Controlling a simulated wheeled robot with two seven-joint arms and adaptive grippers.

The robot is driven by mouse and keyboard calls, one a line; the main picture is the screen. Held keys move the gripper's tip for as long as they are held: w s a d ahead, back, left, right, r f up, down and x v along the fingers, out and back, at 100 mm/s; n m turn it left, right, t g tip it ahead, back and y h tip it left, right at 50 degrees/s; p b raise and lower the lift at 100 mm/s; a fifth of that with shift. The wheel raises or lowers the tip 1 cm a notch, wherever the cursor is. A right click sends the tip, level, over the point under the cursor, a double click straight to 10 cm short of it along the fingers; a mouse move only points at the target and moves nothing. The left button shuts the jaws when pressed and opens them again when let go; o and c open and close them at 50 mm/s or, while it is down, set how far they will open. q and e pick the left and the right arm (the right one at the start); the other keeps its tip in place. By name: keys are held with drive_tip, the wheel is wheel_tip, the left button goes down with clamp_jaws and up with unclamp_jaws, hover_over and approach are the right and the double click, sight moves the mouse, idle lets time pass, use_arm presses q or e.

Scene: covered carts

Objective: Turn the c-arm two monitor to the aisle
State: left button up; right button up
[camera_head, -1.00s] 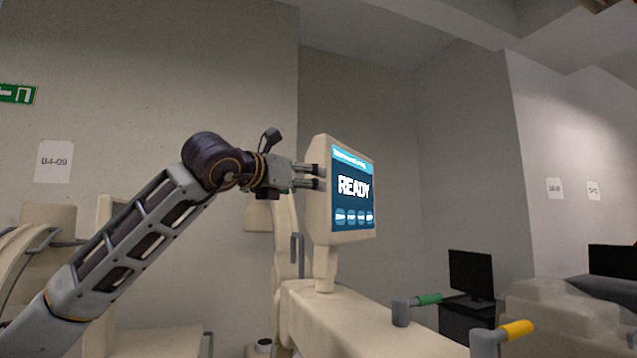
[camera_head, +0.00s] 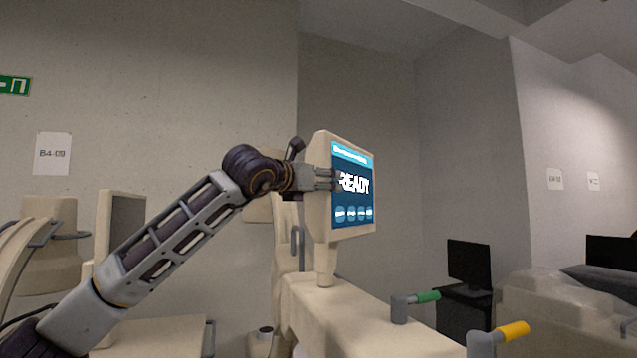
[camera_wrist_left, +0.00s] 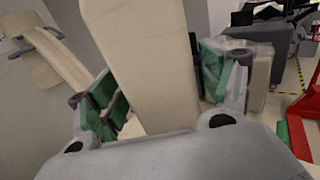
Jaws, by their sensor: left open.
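The c-arm two monitor (camera_head: 322,221) is a beige box on a short post atop a beige cart. Its lit blue screen (camera_head: 352,204) reads READY and faces right and toward me. My left gripper (camera_head: 335,180) reaches in from the left, its fingertips overlapping the screen's left edge. In the left wrist view, the green-padded fingers of my left gripper (camera_wrist_left: 160,100) are apart, on either side of a beige slab (camera_wrist_left: 140,45), which appears to be the monitor's side. I cannot tell whether either finger touches it. My right gripper is not in view.
The cart (camera_head: 335,307) carries a green handle (camera_head: 428,296) and a yellow handle (camera_head: 514,330) at front right. A dark monitor (camera_head: 469,264) stands behind them. Another beige machine (camera_head: 50,240) is at left. A wall rises behind the monitor.

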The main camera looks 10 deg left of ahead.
use_arm(q)
drive_tip(key=c, duration=1.4)
drive_tip(key=shift+a, duration=0.1)
